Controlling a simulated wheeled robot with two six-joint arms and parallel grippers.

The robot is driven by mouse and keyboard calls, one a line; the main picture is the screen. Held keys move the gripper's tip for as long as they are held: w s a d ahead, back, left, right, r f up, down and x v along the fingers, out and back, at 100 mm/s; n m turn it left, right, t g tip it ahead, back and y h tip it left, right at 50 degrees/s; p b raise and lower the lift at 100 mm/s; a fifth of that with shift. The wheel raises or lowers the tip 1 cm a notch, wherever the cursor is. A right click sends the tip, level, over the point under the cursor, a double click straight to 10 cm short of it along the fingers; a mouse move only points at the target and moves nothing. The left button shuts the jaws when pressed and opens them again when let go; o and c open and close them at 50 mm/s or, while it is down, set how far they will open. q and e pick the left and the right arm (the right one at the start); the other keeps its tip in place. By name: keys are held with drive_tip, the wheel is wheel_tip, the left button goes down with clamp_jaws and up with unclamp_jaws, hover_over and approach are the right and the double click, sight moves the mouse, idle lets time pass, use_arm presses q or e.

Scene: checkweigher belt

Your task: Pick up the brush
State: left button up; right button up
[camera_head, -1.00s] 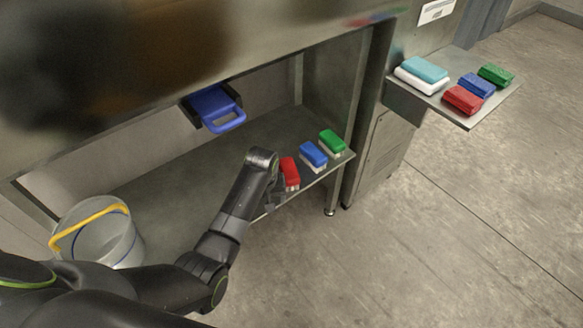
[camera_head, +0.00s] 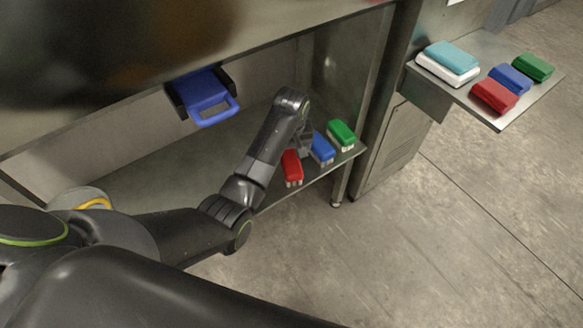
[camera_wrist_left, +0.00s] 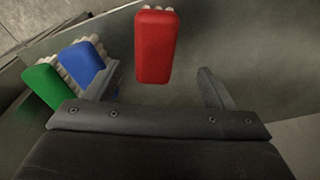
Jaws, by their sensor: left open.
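A red brush (camera_head: 292,166), a blue brush (camera_head: 322,149) and a green brush (camera_head: 341,134), all with pale bristles, stand in a row on the low metal shelf (camera_head: 170,190). My left gripper (camera_head: 306,152) is open and empty, beside the red and blue brushes, and partly hidden by its own arm. In the left wrist view the red brush (camera_wrist_left: 155,48) lies ahead of the gap between the fingers (camera_wrist_left: 160,88). The blue brush (camera_wrist_left: 82,64) is partly behind the left finger, with the green brush (camera_wrist_left: 46,86) further left. My right gripper is not in view.
A blue handled item (camera_head: 205,95) hangs above the shelf. A bucket (camera_head: 75,196) is mostly hidden by my arm.

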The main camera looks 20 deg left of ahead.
sight(291, 162)
use_arm(q)
wheel_tip(291, 162, down, 3)
drive_tip(key=shift+w+a+r, duration=0.1)
drive_tip(key=shift+w+f+b, duration=0.25)
drive_tip(key=shift+f+b, duration=0.25)
drive_tip(key=shift+f, duration=0.8)
drive_tip(key=shift+w+f+b, duration=0.25)
drive_tip(key=shift+f+b, duration=0.2)
drive_tip(key=shift+f, duration=0.85)
drive_tip(key=c, duration=1.2)
